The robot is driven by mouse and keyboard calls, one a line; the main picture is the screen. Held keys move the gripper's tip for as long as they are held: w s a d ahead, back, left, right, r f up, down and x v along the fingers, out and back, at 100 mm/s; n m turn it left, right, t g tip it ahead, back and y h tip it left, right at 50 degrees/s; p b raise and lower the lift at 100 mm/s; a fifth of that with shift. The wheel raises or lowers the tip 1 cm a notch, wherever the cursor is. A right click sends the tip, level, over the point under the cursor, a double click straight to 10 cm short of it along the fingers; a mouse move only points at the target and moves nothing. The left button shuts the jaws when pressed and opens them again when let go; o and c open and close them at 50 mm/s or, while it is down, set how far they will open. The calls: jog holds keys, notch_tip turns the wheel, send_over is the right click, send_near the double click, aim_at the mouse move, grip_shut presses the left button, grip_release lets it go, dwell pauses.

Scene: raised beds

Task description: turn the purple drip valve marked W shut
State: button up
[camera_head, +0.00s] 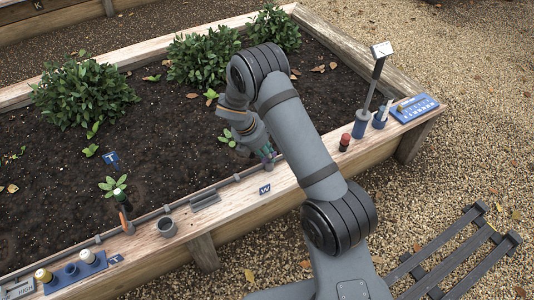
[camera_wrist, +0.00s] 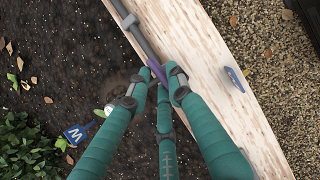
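The purple valve lever (camera_wrist: 157,72) sits on the grey drip pipe along the bed's wooden edge. My gripper (camera_wrist: 158,78) has green fingers drawn close together around the lever, with the purple part between the tips. The fingertips hide part of the valve, and its exact angle is hard to read. In the head view my gripper (camera_head: 267,157) reaches down to the pipe at the inner side of the ledge. A dark W tag (camera_head: 265,189) stands on the ledge nearby; its blue edge (camera_wrist: 234,79) shows in the wrist view.
A red-topped item (camera_head: 344,142) and a blue tray (camera_head: 414,107) stand at right. Bushes grow behind.

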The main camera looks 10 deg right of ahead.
grip_shut()
jog(key=shift+r+m+p, duration=0.2)
jog(key=shift+m+p, duration=0.3)
jog(key=shift+p, duration=0.25)
jog(key=shift+f, duration=0.15)
jog(key=shift+o, duration=1.8)
grip_release()
jog(key=v, duration=1.2)
jog(key=shift+w+a, duration=0.15)
jog(key=shift+w, duration=0.1)
